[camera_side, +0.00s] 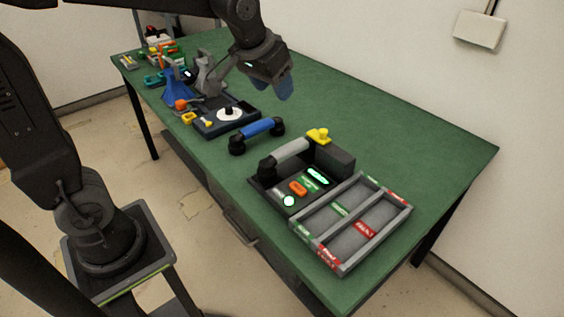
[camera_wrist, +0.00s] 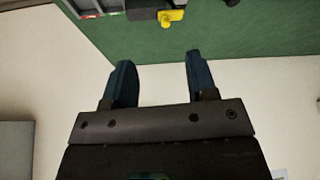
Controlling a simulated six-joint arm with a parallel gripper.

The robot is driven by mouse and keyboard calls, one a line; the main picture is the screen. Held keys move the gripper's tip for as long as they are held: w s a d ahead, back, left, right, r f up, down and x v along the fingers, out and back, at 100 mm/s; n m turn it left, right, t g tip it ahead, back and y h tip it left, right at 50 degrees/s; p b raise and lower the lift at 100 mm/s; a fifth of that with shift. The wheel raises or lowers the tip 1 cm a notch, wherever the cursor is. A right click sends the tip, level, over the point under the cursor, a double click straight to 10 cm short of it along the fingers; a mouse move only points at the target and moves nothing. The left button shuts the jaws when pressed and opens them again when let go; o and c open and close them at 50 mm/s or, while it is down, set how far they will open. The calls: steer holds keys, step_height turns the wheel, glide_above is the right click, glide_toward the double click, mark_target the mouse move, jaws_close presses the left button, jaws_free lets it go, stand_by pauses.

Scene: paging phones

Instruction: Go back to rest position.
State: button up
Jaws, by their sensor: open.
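My gripper (camera_side: 285,86) is in the air above the far side of the green table (camera_side: 400,130) in the side view. Its two blue fingers point down. In the wrist view my gripper (camera_wrist: 160,80) shows its fingers spread apart with nothing between them. The table's edge and pale floor lie beyond the fingertips there. My gripper touches nothing that I can see.
A blue handset (camera_side: 260,129) and a grey handset (camera_side: 290,151) on a black base lie mid-table. A grey divided tray (camera_side: 352,240) is at the near end. A black unit with a white disc (camera_side: 229,115) and a blue funnel-like object (camera_side: 178,88) stand left. The table's right side is clear.

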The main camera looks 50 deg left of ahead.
steer(key=s+d+f+m, duration=0.1)
steer(key=s+f, duration=0.1)
steer(key=s, duration=1.5)
steer(key=shift+s+d+m+t+h, duration=0.3)
steer(key=shift+d+m, duration=0.1)
stand_by(1.1)
